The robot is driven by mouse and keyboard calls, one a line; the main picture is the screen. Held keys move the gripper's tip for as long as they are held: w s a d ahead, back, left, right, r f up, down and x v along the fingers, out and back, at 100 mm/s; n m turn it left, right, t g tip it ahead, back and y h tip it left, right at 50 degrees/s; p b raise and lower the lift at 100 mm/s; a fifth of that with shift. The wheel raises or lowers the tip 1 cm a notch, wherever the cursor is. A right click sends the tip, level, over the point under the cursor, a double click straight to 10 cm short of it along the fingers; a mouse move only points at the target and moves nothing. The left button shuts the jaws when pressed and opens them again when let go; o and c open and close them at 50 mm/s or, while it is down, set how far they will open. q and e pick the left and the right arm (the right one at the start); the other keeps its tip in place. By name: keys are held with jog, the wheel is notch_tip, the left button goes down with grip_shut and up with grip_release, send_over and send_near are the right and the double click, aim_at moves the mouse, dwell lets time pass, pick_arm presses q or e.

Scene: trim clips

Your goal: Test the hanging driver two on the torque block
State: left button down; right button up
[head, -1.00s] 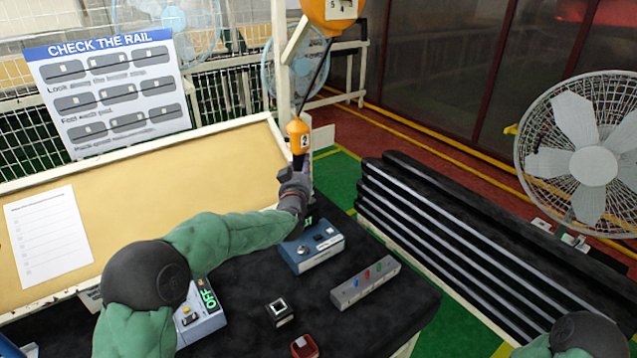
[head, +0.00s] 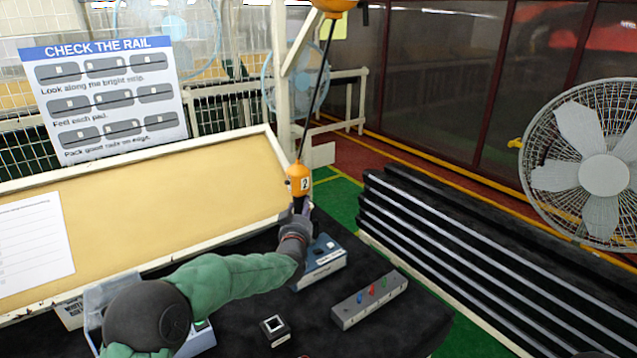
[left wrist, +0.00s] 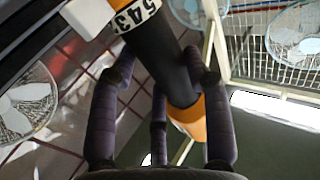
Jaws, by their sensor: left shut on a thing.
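Driver two is an orange-topped tool marked "2" (head: 300,180), with a dark body, hanging on a cord from an orange balancer (head: 334,5). My left gripper (head: 298,212) is shut around its dark body. In the left wrist view the driver's black body (left wrist: 160,55) runs between my left gripper's fingers (left wrist: 160,95), with orange at both ends. A blue-grey box with controls (head: 322,262) stands on the black bench just right of and below the gripper, partly hidden by it. I cannot tell for sure that it is the torque block. My right gripper is out of view.
A grey block with coloured pegs (head: 370,300) and a small black block with a white square (head: 275,329) lie on the bench. Another box with a display (head: 198,338) is partly behind my left arm. Black rails (head: 450,260) and a fan (head: 590,170) are at right.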

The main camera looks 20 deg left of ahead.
pick_arm(q)
jog(key=shift+f+b, duration=1.05)
jog(key=shift+f, duration=0.65)
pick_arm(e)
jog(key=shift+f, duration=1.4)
pick_arm(q)
jog(key=shift+f+b, duration=0.45)
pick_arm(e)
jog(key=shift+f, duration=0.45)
pick_arm(q)
jog(key=shift+s+d+f, duration=0.1)
jog(key=shift+f, duration=0.45)
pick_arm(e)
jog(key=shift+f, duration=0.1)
pick_arm(q)
jog(key=shift+r, duration=0.15)
jog(key=shift+r+p, duration=1.75)
jog(key=shift+r, duration=1.6)
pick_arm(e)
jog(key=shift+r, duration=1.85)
